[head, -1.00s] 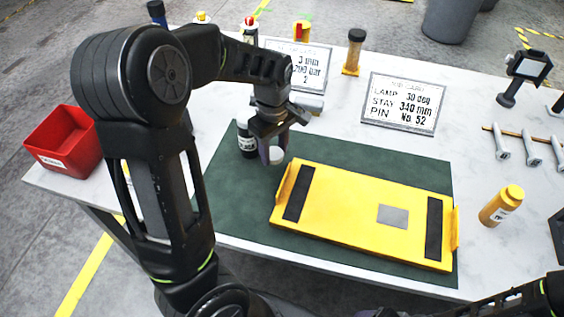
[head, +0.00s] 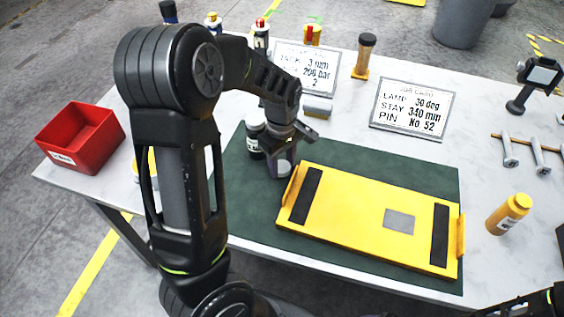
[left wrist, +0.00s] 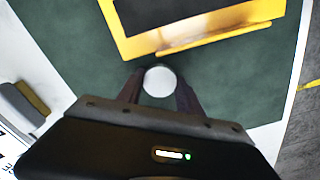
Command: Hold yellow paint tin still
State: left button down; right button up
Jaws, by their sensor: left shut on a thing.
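A round yellow and white thing (head: 143,168), which looks like the yellow paint tin, stands on the table's left part in the head view. My left arm hides most of it. My left gripper (head: 283,160) is well to its right, low over the green mat beside the yellow panel's left end. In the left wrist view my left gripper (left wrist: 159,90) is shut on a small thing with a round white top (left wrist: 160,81). The lower part of that held thing is hidden, and I cannot tell whether it touches the mat. My right gripper is out of view.
The yellow panel (head: 345,215) covers much of the green mat (head: 400,168). A black-and-white bottle (head: 254,138) stands just behind my left gripper. A red bin (head: 82,138) is at the left edge. A yellow bottle (head: 508,214) stands at the right.

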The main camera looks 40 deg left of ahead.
aim_at(282, 167)
pick_arm(q)
jog(key=shift+f, duration=0.2)
jog(key=c, duration=0.8)
grip_release()
jog(key=shift+r, duration=0.2)
notch_tip(282, 167, up, 12)
dwell(0.4)
